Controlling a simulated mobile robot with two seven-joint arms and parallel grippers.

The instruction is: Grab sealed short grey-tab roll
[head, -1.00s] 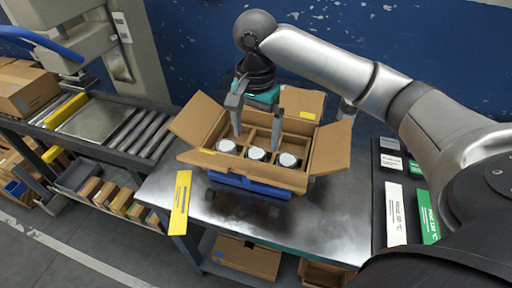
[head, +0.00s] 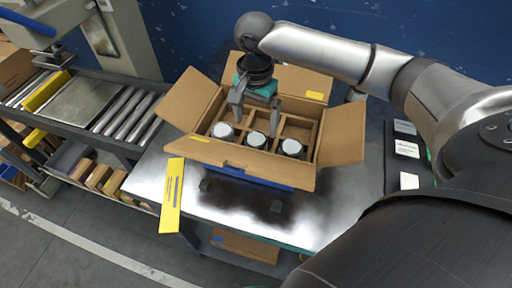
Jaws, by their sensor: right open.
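An open cardboard box (head: 222,152) with dividers stands on the metal table. Three rolls with white round tops sit in its front row: a left roll (head: 222,131), a middle roll (head: 256,139) and a right roll (head: 291,147). I cannot make out a grey tab or a seal on any of them. My right gripper (head: 256,117) points down into the box with its fingers apart. Its fingertips are close behind the left and middle rolls; I cannot tell whether they touch anything. My left gripper is out of view.
The box rests on a blue support on the metal table (head: 330,205). A yellow card (head: 172,195) hangs at the table's front left edge. A roller conveyor (head: 125,115) lies to the left. Labelled cards (head: 406,149) lie at right, partly behind my arm. Blue wall behind.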

